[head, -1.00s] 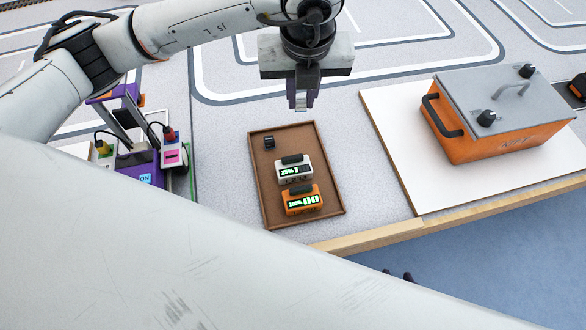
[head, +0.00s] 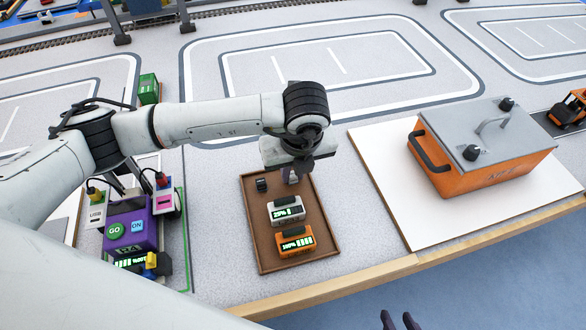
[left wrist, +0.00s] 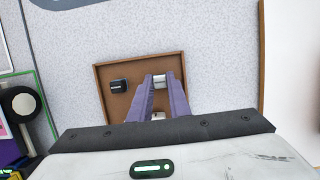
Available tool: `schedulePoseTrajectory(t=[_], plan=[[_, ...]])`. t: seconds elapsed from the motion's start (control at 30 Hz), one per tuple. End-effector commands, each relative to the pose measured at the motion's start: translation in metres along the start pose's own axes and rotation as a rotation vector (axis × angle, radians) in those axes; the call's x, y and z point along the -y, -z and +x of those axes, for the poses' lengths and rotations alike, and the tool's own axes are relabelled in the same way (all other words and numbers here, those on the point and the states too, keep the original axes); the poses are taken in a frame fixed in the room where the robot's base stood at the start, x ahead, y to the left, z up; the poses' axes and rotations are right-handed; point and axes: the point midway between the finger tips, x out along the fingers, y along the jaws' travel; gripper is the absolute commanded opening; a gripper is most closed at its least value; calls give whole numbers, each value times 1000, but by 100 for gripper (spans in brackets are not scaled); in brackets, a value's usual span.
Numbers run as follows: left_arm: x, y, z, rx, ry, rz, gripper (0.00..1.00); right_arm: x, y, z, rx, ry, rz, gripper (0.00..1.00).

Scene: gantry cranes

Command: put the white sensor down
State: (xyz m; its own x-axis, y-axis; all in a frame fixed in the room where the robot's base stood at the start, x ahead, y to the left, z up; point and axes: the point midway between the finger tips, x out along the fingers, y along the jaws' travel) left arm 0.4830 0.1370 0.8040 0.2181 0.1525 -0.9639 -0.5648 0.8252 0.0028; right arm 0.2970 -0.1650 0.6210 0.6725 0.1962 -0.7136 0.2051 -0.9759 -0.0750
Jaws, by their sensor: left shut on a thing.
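My left gripper (head: 291,176) is shut on the white sensor (left wrist: 160,80), which shows between the purple fingertips in the left wrist view. In the head view the gripper and hand mostly hide it. The fingers point down over the far part of the brown tray (head: 265,258), right of a small black block (head: 261,185). I cannot tell whether the sensor touches the tray floor. My right gripper (head: 400,321) shows only as two dark fingertips, apart and empty, at the bottom edge of the head view.
In the tray's nearer half stand a white battery (head: 286,210) reading 25% and an orange battery (head: 295,242) reading 100%. A purple charger (head: 130,231) stands left of the tray. An orange box with a grey lid (head: 485,150) sits on a white board (head: 385,185) at right.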

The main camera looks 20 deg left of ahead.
Motion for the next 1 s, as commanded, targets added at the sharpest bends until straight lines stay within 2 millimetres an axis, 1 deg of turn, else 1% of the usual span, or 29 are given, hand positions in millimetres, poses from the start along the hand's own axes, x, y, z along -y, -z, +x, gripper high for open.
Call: schedulePoseTrajectory(t=[0.13, 0.23, 0.27, 0.3, 0.37, 0.63, 0.77, 0.87, 1.0], plan=[[0, 0, -1, 1, 1, 0, 0, 0, 0, 0, 0, -1, 1, 31], [0, 1, 3, 1, 1, 0, 0, -1, -2, 3, -1, -1, 0, 31], [1, 0, 2, 1, 2, 0, 20, 0, -1, 2, -2, 0, 0, 31], [1, 0, 1, 1, 2, 0, 26, 0, 0, 1, -2, -1, 0, 31], [0, 0, 1, 1, 1, 0, 35, 0, 1, 1, -4, 0, -1, 31], [0, 0, 0, 1, 1, 0, 35, 0, 5, 0, -11, 0, -1, 31], [1, -1, -6, 2, 3, 1, 35, 0, 6, -2, -11, 1, 0, 31], [2, -1, -21, 3, 6, 2, 35, 0, 4, 0, -9, 1, 0, 31], [2, -1, -51, 4, 6, 2, 35, 0, -1, 2, -3, 1, -1, 31]])
